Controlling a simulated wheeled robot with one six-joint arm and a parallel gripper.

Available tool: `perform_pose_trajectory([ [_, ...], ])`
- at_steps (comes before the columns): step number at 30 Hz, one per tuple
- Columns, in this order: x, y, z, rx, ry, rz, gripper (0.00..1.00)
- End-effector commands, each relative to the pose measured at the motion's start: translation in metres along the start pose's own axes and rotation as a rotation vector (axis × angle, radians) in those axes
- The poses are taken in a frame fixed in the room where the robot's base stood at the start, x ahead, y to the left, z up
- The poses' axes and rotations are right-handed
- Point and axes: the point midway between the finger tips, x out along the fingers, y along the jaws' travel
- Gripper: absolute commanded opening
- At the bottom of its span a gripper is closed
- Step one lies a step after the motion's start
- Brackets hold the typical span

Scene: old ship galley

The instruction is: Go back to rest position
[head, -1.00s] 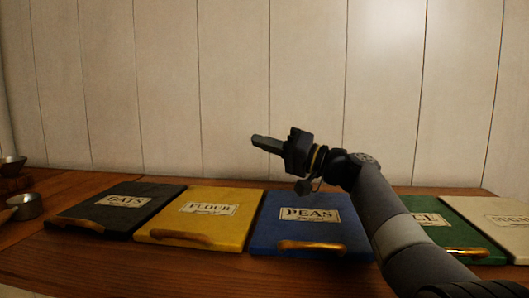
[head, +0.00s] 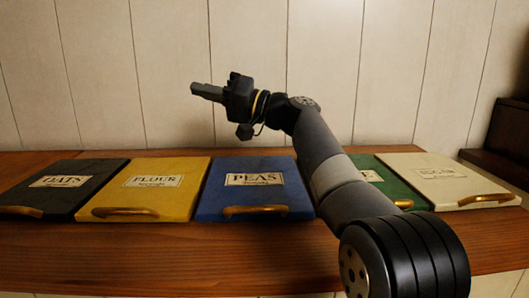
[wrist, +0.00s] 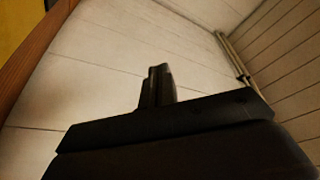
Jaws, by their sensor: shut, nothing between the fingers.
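My gripper (head: 207,92) is raised above the counter, in front of the pale panelled wall. Its fingers point left and are shut with nothing between them. In the wrist view the shut fingers (wrist: 157,86) stand up against the wall. My arm runs from the lower right up to the gripper and covers part of the green lid.
Lids with gold handles lie in a row on the wooden counter (head: 150,250): black OATS (head: 62,184), yellow FLOUR (head: 152,186), blue PEAS (head: 254,186), green (head: 393,182) and cream SUGAR (head: 440,178). A dark wooden thing (head: 508,140) stands at right. Air around the gripper is free.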

Motion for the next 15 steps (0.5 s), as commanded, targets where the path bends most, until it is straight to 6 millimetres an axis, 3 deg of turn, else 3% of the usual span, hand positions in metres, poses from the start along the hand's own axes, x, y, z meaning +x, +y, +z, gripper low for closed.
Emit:
perform_pose_trajectory([
  [9,-0.015,0.046,0.043,0.001,0.000,0.000,0.00],
  [15,-0.019,0.057,0.053,-0.001,0.000,0.000,0.00],
])
